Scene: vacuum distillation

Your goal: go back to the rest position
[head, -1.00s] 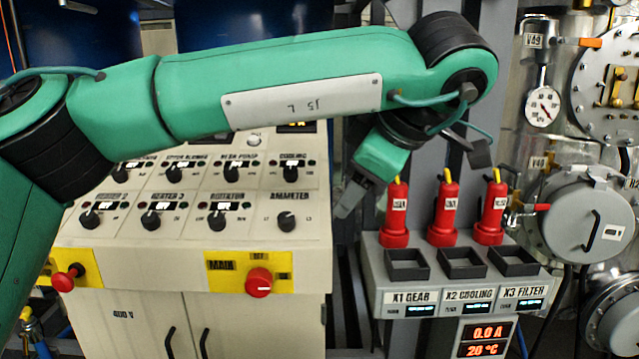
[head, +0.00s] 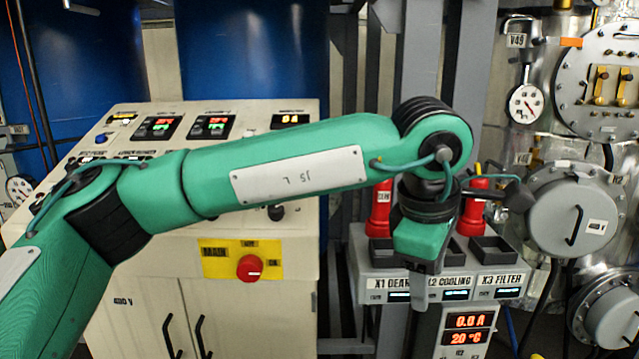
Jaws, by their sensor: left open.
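My left arm reaches across the head view from the left. Its gripper (head: 419,283) points down in front of the grey socket box (head: 361,268), covering part of its middle; the jaws are open and I see nothing between them. Two red plugs stand upright on the box, one at the left (head: 380,212) and one at the right (head: 474,210), the latter partly behind my wrist. The middle plug is hidden behind my wrist. I cannot tell whether the gripper touches the box. My right gripper is not in view.
A beige control cabinet (head: 150,300) with a red main switch (head: 250,268) stands at the left, its knobs mostly covered by my arm. A metal vessel with a round grey hatch (head: 573,215) and a gauge (head: 526,104) is at the right. A display (head: 468,337) sits below the sockets.

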